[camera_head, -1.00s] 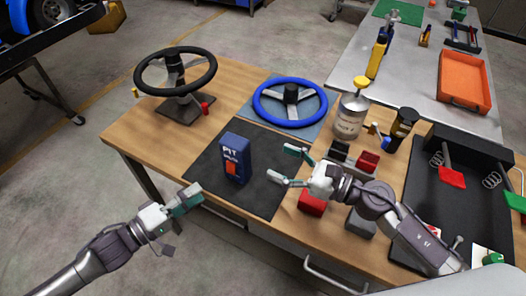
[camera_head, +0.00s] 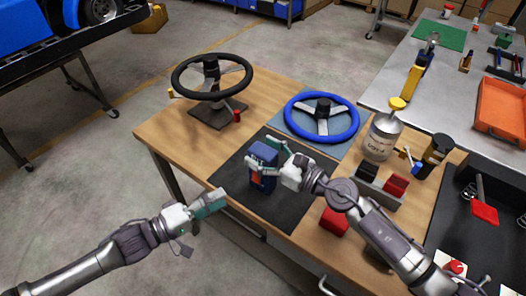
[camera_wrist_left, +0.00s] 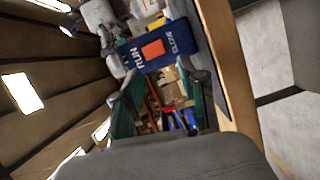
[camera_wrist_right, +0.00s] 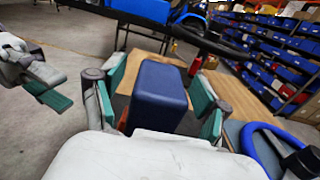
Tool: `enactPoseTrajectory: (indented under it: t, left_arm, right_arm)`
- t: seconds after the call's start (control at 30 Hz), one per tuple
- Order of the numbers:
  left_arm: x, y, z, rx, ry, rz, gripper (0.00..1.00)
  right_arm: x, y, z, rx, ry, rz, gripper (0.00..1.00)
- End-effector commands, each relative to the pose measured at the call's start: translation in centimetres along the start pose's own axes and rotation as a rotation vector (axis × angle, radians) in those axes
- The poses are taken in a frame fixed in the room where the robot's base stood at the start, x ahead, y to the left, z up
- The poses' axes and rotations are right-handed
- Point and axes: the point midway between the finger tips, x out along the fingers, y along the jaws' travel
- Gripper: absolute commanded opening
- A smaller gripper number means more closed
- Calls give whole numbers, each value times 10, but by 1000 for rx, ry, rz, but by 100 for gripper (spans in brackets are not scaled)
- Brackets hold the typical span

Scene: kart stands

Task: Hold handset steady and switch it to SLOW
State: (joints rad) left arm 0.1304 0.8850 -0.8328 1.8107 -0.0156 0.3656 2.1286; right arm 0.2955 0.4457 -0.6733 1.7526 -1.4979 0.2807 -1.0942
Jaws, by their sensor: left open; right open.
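The handset (camera_head: 263,180) is a dark blue box with an orange switch, standing upright on the black mat (camera_head: 237,172). In the left wrist view its face (camera_wrist_left: 175,55) shows RUN and SLOW on either side of the orange switch (camera_wrist_left: 153,49). My right gripper (camera_head: 262,158) is open, its fingers on either side of the handset's upper part. The right wrist view shows the handset (camera_wrist_right: 158,95) between the two fingers; contact cannot be told. My left gripper (camera_head: 212,198) is open and empty, apart from the handset, to its left near the table's front edge.
A black steering wheel (camera_head: 211,78) on a stand is at the back left of the table (camera_head: 165,130). A blue wheel (camera_head: 320,118) lies behind the mat. The floor left of the table is clear.

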Motion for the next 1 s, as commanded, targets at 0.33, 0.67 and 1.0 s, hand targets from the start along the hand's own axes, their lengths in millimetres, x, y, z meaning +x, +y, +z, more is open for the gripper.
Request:
enactPoseTrajectory:
  t: [0.33,0.67,1.0]
  left_arm:
    - [0,0,0,0,0,0,42]
    - [0,0,1,-1,1,0,32]
    - [-4,15,39,-85,141,-20,0]
  right_arm:
    - [0,0,0,0,0,0,43]
    - [0,0,0,0,0,0,0]
    - [0,0,0,0,1,0,0]
